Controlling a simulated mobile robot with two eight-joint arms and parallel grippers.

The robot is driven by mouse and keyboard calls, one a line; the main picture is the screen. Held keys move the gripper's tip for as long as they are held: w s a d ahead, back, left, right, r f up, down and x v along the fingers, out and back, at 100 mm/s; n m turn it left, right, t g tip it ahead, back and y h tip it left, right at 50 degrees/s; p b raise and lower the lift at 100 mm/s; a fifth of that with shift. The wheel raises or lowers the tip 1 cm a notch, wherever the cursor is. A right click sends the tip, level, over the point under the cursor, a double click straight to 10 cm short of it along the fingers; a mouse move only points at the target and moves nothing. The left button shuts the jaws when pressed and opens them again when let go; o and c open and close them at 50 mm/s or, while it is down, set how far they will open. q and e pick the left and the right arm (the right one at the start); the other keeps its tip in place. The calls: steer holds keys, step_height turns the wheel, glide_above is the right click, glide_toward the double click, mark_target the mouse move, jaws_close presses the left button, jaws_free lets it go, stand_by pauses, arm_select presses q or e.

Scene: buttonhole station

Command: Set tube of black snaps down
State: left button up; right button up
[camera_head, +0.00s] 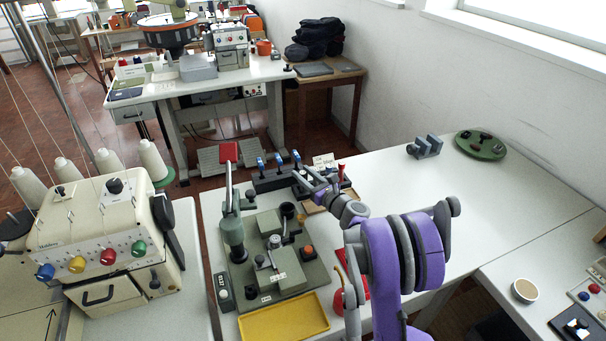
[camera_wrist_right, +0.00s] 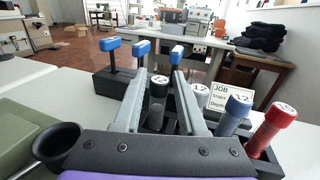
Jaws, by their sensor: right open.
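The black-capped tube (camera_wrist_right: 160,84) stands upright in a dark rack in the right wrist view, between the two fingers of my right gripper (camera_wrist_right: 158,92). The fingers are open, one on each side of it; I cannot tell whether either touches it. In the head view my right gripper (camera_head: 314,182) reaches over the rack at the far edge of the table, and the black tube cannot be made out there. White (camera_wrist_right: 200,95), blue (camera_wrist_right: 236,112) and red (camera_wrist_right: 270,130) tubes stand to its right. My left gripper is not in view.
Blue-topped levers (camera_head: 278,158) on a black block stand left of the rack. A job card (camera_wrist_right: 230,97) stands behind the tubes. The green press (camera_head: 270,250) and yellow tray (camera_head: 284,318) are nearer.

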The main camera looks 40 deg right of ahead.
steer(key=s, duration=1.1)
steer(key=shift+s+a, duration=0.15)
steer(key=shift+s, duration=0.05)
